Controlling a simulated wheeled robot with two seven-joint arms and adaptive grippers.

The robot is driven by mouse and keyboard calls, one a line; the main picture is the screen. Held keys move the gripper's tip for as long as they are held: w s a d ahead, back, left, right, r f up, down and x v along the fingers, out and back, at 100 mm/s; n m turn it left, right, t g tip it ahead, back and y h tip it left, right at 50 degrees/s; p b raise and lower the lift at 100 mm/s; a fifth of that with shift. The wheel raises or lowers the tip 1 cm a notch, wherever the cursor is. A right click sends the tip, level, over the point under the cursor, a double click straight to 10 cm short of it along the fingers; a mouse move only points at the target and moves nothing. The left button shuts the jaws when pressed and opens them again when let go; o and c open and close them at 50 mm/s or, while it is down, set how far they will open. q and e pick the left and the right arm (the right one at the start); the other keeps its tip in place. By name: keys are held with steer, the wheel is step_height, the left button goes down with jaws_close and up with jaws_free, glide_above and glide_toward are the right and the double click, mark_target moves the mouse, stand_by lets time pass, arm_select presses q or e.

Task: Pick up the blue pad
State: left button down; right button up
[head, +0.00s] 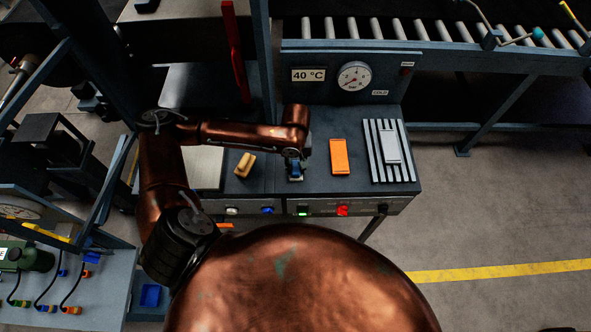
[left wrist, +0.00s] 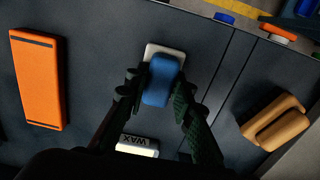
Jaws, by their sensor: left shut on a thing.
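The blue pad (left wrist: 161,80) is a small rounded blue block with a pale plate (left wrist: 165,50) showing beneath it in the left wrist view. My left gripper (left wrist: 158,88) has its two dark fingers on either side of the pad and is shut on it. In the head view the pad (head: 295,171) shows small on the dark bench top, below the end of my left arm, and the gripper there (head: 294,160) is largely covered by the wrist. I cannot tell whether the pad is clear of the pale plate. My right gripper shows in neither view.
An orange block (head: 340,156) lies right of the pad, with a ribbed rack (head: 390,150) beyond it. A tan block (head: 245,164) lies to the left. A white WAX block (left wrist: 138,146) sits near the fingers. A gauge panel (head: 350,75) stands behind; buttons line the front edge.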

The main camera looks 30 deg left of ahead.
mark_target(296, 168)
arm_select(q)
steer(key=shift+w+r, duration=0.1)
steer(key=shift+r, duration=0.45)
steer(key=shift+s+d+r, duration=0.1)
steer(key=shift+s+r, duration=0.1)
steer(key=shift+r, duration=1)
steer(key=s+d+r+p, duration=0.5)
steer(key=s+r+p, duration=0.4)
steer(key=s+p, duration=0.3)
steer(key=shift+s+r+p, duration=0.25)
steer(key=shift+s+p, duration=0.1)
steer(key=shift+p, duration=1.15)
steer(key=c, duration=2.3)
jaws_free()
steer(key=c, duration=0.4)
